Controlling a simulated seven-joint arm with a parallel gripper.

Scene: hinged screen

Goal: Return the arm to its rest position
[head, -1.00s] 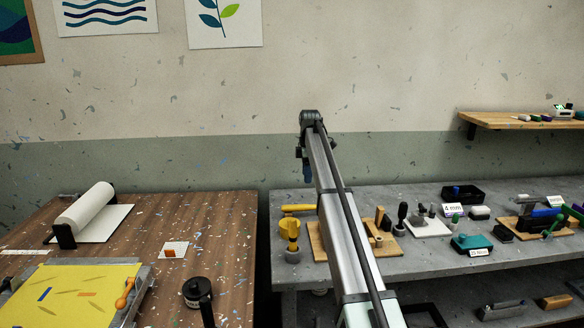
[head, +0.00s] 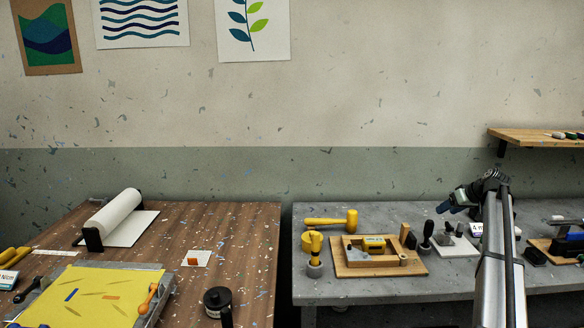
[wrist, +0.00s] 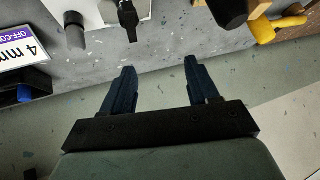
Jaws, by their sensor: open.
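My gripper (head: 446,209) is at the right of the head view, at the end of my arm, above the grey bench. In the wrist view its two dark blue fingers (wrist: 160,65) stand apart with nothing between them. The fingers point toward the grey bench, with clear bench surface just beyond the tips. The yellow screen (head: 82,294) lies flat on the wooden table at the lower left, far from my gripper. My arm hides part of the right of the bench.
A wooden board with a yellow level (head: 374,245) and yellow tools (head: 331,219) stand on the grey bench (head: 440,284). A paper roll (head: 113,214) and black pot (head: 217,298) are on the wooden table (head: 190,228). A shelf (head: 530,139) hangs at right. A gap separates the tables.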

